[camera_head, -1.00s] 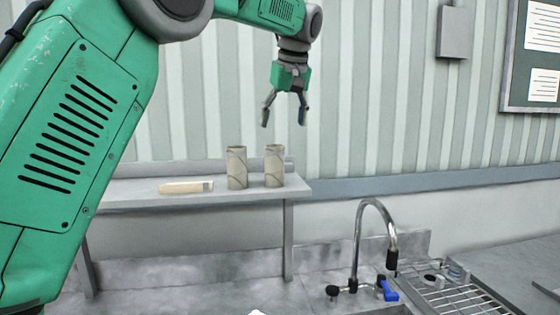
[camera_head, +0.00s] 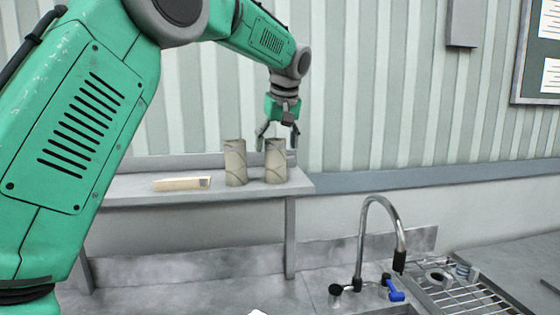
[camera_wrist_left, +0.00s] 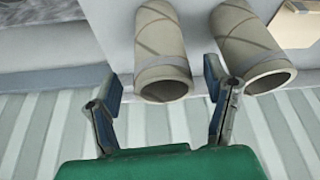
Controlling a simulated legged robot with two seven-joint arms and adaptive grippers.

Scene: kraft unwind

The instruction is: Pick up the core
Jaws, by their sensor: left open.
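Two upright grey-brown cardboard cores stand side by side on a raised shelf: a left core (camera_head: 235,163) and a right core (camera_head: 275,165). My left gripper (camera_head: 279,141) is open, pointing down at the top of the right core, with its fingers to either side of the rim. In the left wrist view the right core (camera_wrist_left: 161,45) lies between and just beyond the open fingers (camera_wrist_left: 163,82), its round open end facing me. The left core (camera_wrist_left: 246,42) is close beside the right-hand finger there. I cannot tell whether a finger touches either core. My right gripper is not in view.
A flat tan piece (camera_head: 180,184) lies on the shelf (camera_head: 215,194) left of the cores. Below, a sink tap (camera_head: 362,235) and a wire rack (camera_head: 460,300) stand at the right. A ribbed wall is behind the shelf.

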